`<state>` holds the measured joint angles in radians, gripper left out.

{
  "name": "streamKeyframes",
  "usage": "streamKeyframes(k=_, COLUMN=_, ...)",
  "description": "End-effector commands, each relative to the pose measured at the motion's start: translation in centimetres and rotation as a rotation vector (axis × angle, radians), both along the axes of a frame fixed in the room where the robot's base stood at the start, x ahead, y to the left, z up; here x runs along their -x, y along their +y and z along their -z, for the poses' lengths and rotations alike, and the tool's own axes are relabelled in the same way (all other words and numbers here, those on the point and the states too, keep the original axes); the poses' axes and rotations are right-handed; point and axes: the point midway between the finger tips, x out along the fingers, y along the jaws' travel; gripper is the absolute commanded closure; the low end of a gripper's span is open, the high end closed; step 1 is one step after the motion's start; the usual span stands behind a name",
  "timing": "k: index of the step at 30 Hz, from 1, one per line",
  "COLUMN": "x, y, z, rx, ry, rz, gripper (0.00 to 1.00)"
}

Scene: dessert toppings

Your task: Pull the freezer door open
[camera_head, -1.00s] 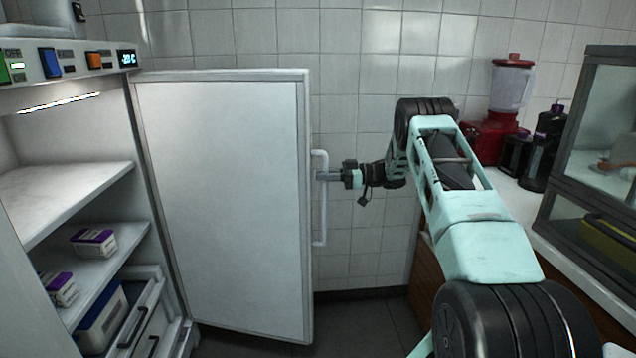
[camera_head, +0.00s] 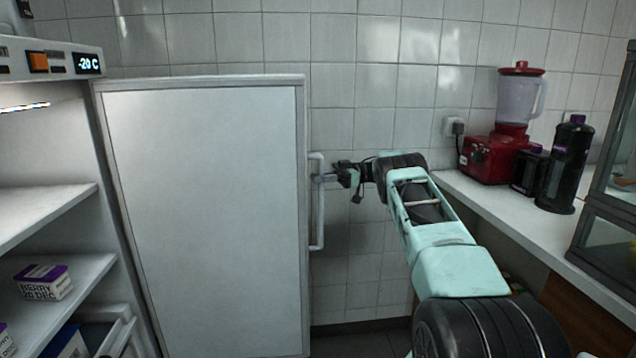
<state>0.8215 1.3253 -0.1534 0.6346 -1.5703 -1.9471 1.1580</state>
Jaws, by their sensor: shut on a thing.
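The freezer door (camera_head: 205,210) stands wide open in the head view, swung out to the right of the freezer body so that its inner white face shows. Its upright bar handle (camera_head: 319,220) is on the door's right edge. My gripper (camera_head: 326,178) is shut on the upper part of the handle, reaching in from the right. The fingertips are small and partly hidden against the bar. The freezer interior (camera_head: 45,215) is exposed at the left, with shelves and a display reading -20 C.
A labelled berry box (camera_head: 44,283) sits on a freezer shelf. A counter (camera_head: 500,215) on the right holds a red blender (camera_head: 510,125), a dark bottle (camera_head: 566,165) and a glass case (camera_head: 608,220). A tiled wall is behind the door.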

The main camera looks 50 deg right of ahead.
Motion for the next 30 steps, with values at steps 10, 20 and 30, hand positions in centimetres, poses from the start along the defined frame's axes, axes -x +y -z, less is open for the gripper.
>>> streamKeyframes(k=10, x=-0.07, y=-0.18, z=-0.09, rx=-0.002, ry=-0.002, rz=-0.012, gripper=1.00)
streamKeyframes(k=20, x=-0.09, y=-0.15, z=-0.10, rx=-0.002, ry=-0.002, rz=-0.012, gripper=0.76)
streamKeyframes(k=30, x=-0.04, y=-0.23, z=-0.62, rx=0.000, ry=-0.001, rz=-0.011, gripper=0.76)
